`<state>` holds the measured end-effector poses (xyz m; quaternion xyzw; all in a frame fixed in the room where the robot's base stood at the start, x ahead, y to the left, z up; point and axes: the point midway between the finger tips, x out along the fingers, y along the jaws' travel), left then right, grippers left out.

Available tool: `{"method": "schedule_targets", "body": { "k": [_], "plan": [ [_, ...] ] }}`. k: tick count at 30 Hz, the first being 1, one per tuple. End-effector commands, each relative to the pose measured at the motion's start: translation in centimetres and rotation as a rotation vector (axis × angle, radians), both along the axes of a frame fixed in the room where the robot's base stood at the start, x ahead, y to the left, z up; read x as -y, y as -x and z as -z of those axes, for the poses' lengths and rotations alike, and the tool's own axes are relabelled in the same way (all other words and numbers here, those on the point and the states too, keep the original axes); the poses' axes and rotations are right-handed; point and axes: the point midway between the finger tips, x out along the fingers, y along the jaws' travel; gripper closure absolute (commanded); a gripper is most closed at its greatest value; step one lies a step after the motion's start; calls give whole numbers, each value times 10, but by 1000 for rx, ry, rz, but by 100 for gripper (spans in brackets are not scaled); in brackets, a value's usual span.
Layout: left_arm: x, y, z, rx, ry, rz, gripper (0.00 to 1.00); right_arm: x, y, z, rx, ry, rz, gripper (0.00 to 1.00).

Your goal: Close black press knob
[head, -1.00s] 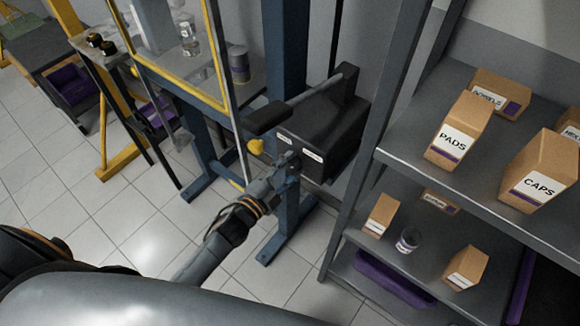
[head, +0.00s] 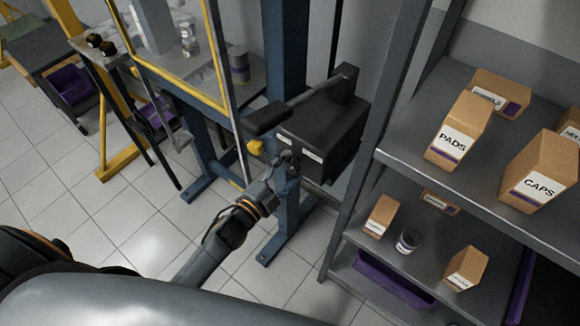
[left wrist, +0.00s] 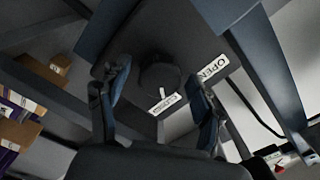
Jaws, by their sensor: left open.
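The black press knob (left wrist: 160,76) is a dark round knob with a white mark, seen face-on in the left wrist view. An OPEN label (left wrist: 208,68) is to its right and a second label (left wrist: 166,101), its text upside down, is below it. My left gripper (left wrist: 158,84) is open, with one finger on each side of the knob. I cannot tell whether the fingers touch it. In the head view my left gripper (head: 287,163) is at the front of the black press box (head: 335,125) and hides the knob.
A black lever (head: 268,118) runs along the box, with a yellow part (head: 255,146) below it. The blue press frame (head: 285,60) stands behind. A grey shelf (head: 400,150) with labelled cartons is at the right.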

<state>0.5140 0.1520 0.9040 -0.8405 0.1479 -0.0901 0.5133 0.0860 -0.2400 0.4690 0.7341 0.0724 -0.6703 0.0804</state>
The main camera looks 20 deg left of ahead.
Motion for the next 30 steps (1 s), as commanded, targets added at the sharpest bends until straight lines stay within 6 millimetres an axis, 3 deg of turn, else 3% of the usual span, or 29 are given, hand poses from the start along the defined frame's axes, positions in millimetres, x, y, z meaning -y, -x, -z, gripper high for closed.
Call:
{"method": "schedule_targets", "body": {
  "k": [16,21,30],
  "plan": [
    [-34,96,1,-3,-1,0,35,-4,0,0,0,-5,2,60],
    [-38,107,0,0,-1,1,35,-4,0,0,0,-5,2,60],
    [-39,108,0,1,-1,1,35,-4,0,0,0,-5,2,60]
  ]
}}
